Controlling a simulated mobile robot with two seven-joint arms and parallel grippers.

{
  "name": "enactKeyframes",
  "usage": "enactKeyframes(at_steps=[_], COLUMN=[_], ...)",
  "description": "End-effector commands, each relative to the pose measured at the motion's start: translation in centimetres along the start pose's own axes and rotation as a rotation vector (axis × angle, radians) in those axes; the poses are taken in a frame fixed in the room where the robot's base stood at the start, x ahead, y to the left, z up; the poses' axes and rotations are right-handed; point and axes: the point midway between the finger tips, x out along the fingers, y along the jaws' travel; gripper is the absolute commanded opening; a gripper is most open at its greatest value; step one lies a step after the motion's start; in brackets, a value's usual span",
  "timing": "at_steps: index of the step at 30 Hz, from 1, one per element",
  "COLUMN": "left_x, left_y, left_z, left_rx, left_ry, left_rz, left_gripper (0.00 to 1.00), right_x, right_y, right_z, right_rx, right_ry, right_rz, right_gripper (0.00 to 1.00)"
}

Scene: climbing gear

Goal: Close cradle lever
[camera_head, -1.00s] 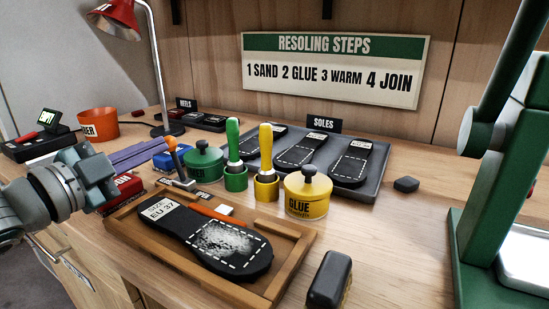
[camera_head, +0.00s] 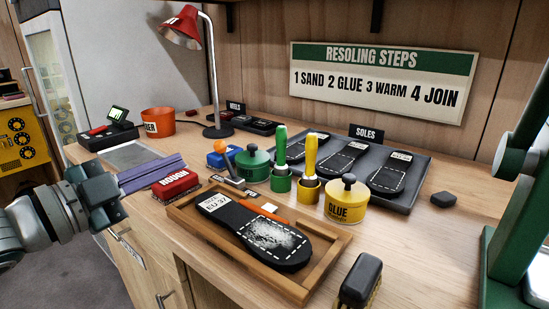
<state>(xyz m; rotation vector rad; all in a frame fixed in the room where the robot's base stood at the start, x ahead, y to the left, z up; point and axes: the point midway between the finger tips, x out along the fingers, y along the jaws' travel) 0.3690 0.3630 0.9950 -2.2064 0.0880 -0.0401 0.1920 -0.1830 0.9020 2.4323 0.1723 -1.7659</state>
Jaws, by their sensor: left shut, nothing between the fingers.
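A wooden cradle (camera_head: 185,224) lies on the bench and holds a black shoe sole (camera_head: 235,222) with a size label reading EU 37. A small lever (camera_head: 230,163) with an orange knob and a metal base stands at the cradle's back edge. It is raised and leans a little to the left. My left gripper (camera_head: 112,190) is shut and empty, left of the cradle and apart from the lever. My right gripper is not in view.
A red ROUGH block (camera_head: 176,184) lies between my left gripper and the lever. A green pot (camera_head: 254,166), green and yellow brushes and a yellow glue pot (camera_head: 346,203) stand behind the cradle. A dark brush (camera_head: 361,281) stands at the front right. A red lamp (camera_head: 181,30) rises behind.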

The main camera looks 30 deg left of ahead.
Motion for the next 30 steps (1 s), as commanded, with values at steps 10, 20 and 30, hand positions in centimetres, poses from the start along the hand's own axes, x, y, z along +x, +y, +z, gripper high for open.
enactKeyframes(at_steps=[10,20,30], left_x=[-3.0,-3.0,-2.6], left_y=[0.0,0.0,0.3], left_z=[0.0,0.0,-0.8], left_rx=[0.0,0.0,-0.068], left_ry=[0.0,0.0,-0.091], left_rz=[-0.001,-0.001,0.027], left_gripper=[0.0,0.0,0.0], right_x=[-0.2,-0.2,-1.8], right_y=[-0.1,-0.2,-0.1], right_z=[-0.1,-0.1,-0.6], right_rx=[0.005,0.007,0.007], right_ry=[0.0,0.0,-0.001], right_rz=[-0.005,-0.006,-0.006], right_gripper=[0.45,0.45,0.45])
